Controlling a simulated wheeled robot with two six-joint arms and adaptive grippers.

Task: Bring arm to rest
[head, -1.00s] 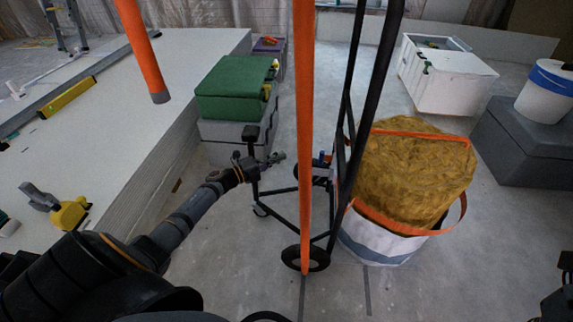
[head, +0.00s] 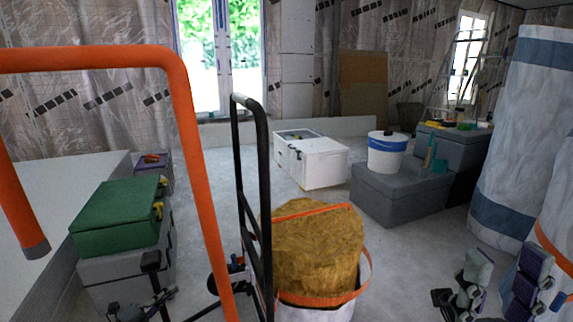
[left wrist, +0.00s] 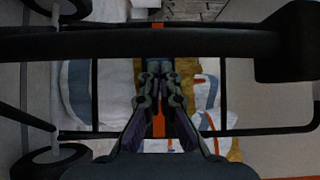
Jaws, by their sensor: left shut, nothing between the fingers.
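My left gripper (head: 160,298) is low at the left in the head view, by the grey boxes and left of the orange upright tube. In the left wrist view its fingers (left wrist: 154,72) are together with nothing between them, and a black bar crosses close above them. My right gripper (head: 503,272) is at the lower right of the head view, its two padded fingers apart and empty. An orange bent tube (head: 190,130) stands close in front of me. A black tubular frame (head: 262,170) stands beside it; its lower part is cut off.
A white bag of yellow insulation (head: 315,250) stands right of the black frame. A green case (head: 115,215) tops grey boxes at left. A white box (head: 312,160), a bucket (head: 387,155) on a grey case and wrapped rolls (head: 520,130) stand farther back and right.

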